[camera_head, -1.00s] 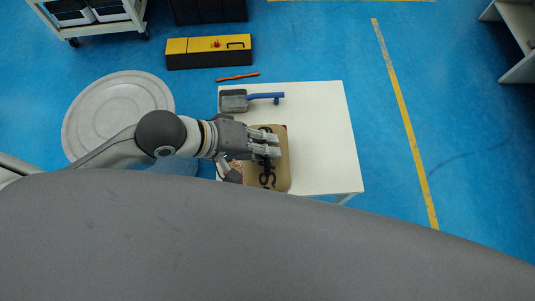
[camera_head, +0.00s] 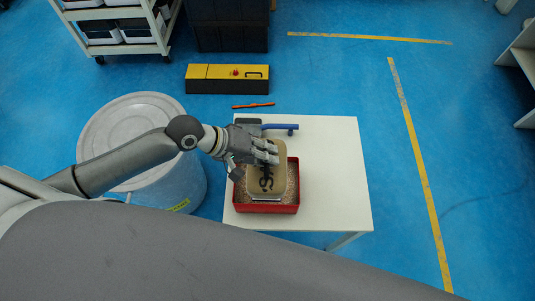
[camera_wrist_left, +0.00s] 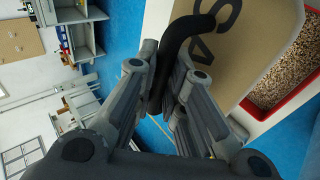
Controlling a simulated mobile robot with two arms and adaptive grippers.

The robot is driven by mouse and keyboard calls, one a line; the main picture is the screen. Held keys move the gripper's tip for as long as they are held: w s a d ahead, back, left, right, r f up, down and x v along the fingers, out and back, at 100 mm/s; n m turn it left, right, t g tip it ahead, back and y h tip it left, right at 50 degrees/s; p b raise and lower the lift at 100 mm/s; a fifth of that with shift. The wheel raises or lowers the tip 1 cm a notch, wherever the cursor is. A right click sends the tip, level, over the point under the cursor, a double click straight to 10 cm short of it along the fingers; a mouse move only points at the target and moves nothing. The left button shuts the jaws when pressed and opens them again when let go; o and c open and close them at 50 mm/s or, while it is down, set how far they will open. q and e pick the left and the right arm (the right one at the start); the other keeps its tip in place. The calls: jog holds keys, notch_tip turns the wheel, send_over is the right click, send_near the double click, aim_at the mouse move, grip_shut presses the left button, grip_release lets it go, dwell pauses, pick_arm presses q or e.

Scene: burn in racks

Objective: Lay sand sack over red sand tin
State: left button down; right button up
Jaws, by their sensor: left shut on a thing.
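The tan sand sack (camera_head: 266,181) with black lettering is above the middle of the red sand tin (camera_head: 262,208), with brown grains showing around it. I cannot tell whether it touches the sand. My left gripper (camera_head: 271,153) is over the sack's far part. In the left wrist view its fingers (camera_wrist_left: 168,88) are shut around a black curved handle (camera_wrist_left: 180,42) in front of the sack (camera_wrist_left: 245,40). There the tin (camera_wrist_left: 290,88) with its grains shows at the right, beyond the sack's edge. My right gripper is not in view.
The tin stands on a white table (camera_head: 335,185), clear on its right. A scoop with a blue handle (camera_head: 281,127) lies behind, partly hidden by my gripper. A grey lidded barrel (camera_head: 125,125) stands left. A yellow-black toolbox (camera_head: 228,78) and orange bar (camera_head: 253,105) lie on the floor beyond.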

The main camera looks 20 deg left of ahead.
pick_arm(q)
jog(key=shift+w+f, duration=0.1)
jog(key=shift+f, duration=1.25)
jog(key=shift+f, duration=0.6)
jog(key=c, duration=1.9)
grip_release()
jog(key=shift+f, duration=0.2)
jog(key=o, duration=0.4)
jog(key=shift+r, duration=0.3)
jog(key=v, duration=1.2)
jog(key=shift+r, duration=0.4)
